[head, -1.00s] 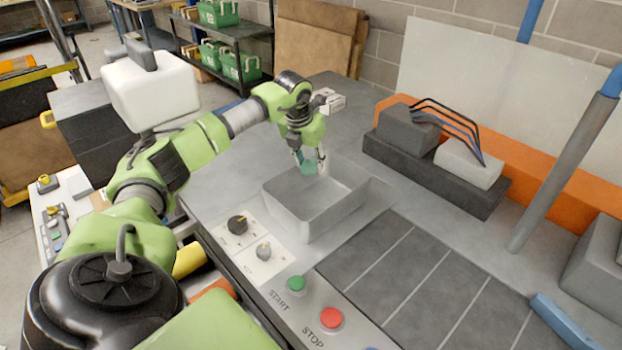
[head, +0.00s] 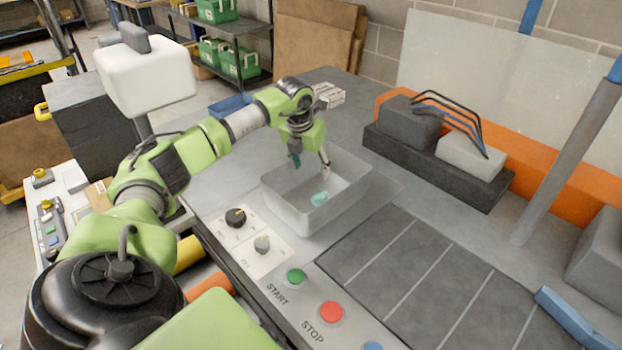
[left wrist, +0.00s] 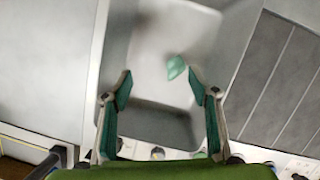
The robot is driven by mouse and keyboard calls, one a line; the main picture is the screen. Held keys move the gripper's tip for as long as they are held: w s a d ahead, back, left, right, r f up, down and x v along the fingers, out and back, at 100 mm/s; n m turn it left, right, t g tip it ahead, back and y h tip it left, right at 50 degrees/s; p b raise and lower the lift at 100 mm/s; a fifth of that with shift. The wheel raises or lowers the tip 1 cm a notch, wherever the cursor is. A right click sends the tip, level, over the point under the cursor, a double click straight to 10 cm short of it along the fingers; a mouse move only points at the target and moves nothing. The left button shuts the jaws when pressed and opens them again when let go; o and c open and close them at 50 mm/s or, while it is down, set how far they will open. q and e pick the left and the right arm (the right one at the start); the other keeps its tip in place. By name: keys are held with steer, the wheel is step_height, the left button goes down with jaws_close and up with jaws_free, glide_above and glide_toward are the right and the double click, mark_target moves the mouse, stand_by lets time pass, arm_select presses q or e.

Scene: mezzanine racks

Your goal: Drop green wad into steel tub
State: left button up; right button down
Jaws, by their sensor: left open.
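The steel tub (head: 283,206) is a grey open box on the grey worktop, left of the dark lined panel. The green wad (head: 319,199) is a small pale-green lump inside the tub's outline, below my fingers. The left wrist view also shows the wad (left wrist: 176,67) against the tub's floor (left wrist: 150,45), beyond my fingertips and apart from them. I cannot tell whether it rests on the floor. My left gripper (head: 311,167) points down over the tub with its fingers spread and empty. Both fingers frame the tub in the left wrist view (left wrist: 160,88). My right gripper is out of view.
A dial panel (head: 250,239), green start button (head: 296,276) and red stop button (head: 331,312) line the front edge. A dark block fixture (head: 435,165) stands behind on the right. A grey post (head: 565,160) rises at right. A blue tray (head: 231,104) lies behind my arm.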

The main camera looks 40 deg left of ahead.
arm_select(q)
steer(key=v, duration=0.8)
